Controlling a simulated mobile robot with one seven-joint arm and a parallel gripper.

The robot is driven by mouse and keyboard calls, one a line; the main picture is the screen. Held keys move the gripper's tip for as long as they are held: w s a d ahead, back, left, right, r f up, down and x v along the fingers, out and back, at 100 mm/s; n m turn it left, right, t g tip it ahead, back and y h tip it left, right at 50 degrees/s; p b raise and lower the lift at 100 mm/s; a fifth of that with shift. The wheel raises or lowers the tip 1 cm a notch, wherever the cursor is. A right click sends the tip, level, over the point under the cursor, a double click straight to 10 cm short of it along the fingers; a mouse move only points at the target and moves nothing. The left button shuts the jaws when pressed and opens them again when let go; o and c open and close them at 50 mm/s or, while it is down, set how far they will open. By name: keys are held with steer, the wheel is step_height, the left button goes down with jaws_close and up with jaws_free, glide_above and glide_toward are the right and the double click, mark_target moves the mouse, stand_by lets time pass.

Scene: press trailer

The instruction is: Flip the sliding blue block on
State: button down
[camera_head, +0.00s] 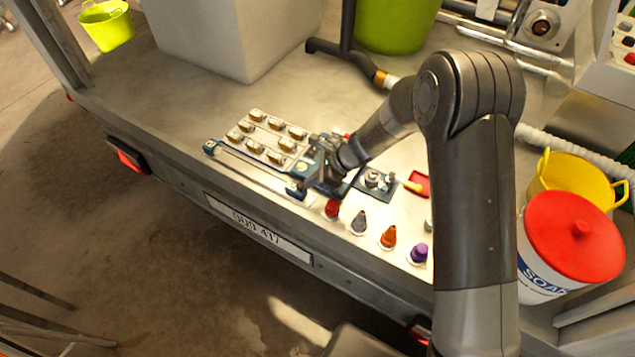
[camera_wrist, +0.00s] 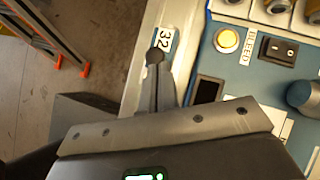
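A long slide rail (camera_head: 250,168) runs along the front edge of the trailer bed. A small blue piece (camera_head: 210,147) sits at its left end and another blue piece (camera_head: 296,190) at its right end. I cannot tell which of them is the sliding block. My gripper (camera_head: 316,178) is low over the panel, just beside the rail's right end. Contact is not clear.
The panel has a lit yellow button (camera_wrist: 227,40) marked BLEED and a black rocker switch (camera_wrist: 279,50). A soap bucket (camera_head: 570,245) is at right.

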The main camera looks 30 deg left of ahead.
steer(key=a, duration=2.1)
steer(key=shift+a, duration=0.3)
steer(key=d, duration=0.1)
steer(key=w+d, duration=0.2)
steer(key=d, duration=0.1)
steer(key=shift+r, duration=0.4)
steer(key=v, duration=0.9)
steer(key=shift+r, duration=0.35)
